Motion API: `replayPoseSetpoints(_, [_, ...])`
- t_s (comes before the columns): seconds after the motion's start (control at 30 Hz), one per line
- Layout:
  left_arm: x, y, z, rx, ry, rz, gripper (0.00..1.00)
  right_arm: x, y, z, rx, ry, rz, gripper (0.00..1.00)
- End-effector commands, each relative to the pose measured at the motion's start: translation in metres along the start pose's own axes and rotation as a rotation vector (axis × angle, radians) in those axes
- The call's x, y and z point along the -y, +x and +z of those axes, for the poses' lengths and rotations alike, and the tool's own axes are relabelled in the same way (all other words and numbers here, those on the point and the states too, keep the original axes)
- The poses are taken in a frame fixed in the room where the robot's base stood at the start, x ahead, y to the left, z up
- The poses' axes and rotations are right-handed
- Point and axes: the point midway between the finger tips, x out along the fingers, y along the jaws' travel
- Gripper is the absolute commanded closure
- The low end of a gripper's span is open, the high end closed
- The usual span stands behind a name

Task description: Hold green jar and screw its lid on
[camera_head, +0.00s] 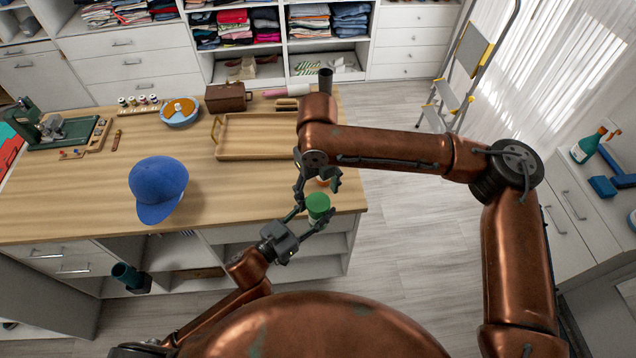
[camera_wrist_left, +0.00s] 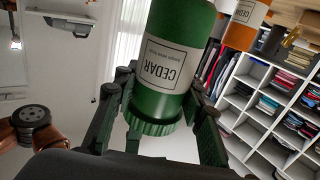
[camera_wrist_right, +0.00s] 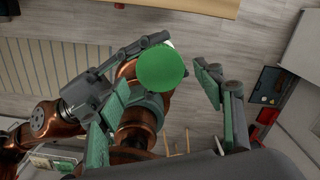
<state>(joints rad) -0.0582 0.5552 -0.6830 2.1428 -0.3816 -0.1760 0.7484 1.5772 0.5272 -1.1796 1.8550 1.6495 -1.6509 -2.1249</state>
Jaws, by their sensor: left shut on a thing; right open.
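The green jar (camera_wrist_left: 178,45) has a white CEDAR label, upside down in the left wrist view. My left gripper (camera_head: 314,217) is shut on it beside the table's near right corner. A ribbed green band (camera_wrist_left: 152,126) rings the jar's lower end in the left wrist view; I cannot tell if it is the lid's rim. A round green top (camera_wrist_right: 162,68), seemingly the lid, faces the right wrist camera; it also shows in the head view (camera_head: 318,201). My right gripper (camera_head: 318,186) is open, close to the green top, with its fingers apart.
An orange jar (camera_wrist_left: 246,22) with a similar label stands near the green one. On the wooden table (camera_head: 80,205) are a blue cap (camera_head: 158,184), a wooden tray (camera_head: 255,153), a blue round container (camera_head: 179,110) and a green machine (camera_head: 50,128).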

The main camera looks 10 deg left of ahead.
Motion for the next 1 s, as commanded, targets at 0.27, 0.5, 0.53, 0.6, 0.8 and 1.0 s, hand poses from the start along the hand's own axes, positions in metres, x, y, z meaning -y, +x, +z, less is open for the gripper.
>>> replayPoseSetpoints(0.27, [0.000, 0.000, -0.001, -0.001, 0.000, 0.000, 1.00, 0.000, 0.028, 0.000, 0.000, -0.001, -0.001, 0.39])
replayPoseSetpoints(0.5, [0.000, 0.000, -0.001, -0.001, 0.000, 0.000, 1.00, 0.000, 0.031, 0.000, 0.001, -0.001, -0.001, 0.39])
replayPoseSetpoints(0.53, [0.000, 0.000, -0.001, -0.001, 0.000, 0.000, 1.00, 0.000, 0.031, 0.000, 0.001, 0.000, -0.001, 0.39])
replayPoseSetpoints(0.6, [0.000, 0.000, -0.001, -0.001, 0.000, 0.000, 1.00, 0.000, 0.031, 0.000, 0.001, 0.000, -0.001, 0.39])
replayPoseSetpoints(0.8, [0.000, 0.000, -0.001, -0.001, 0.000, 0.000, 1.00, 0.000, 0.031, 0.000, 0.000, 0.000, 0.000, 0.52])
replayPoseSetpoints(1.0, [0.000, 0.000, -0.001, -0.001, 0.000, 0.000, 1.00, 0.000, 0.031, 0.000, 0.000, 0.000, -0.001, 0.66])
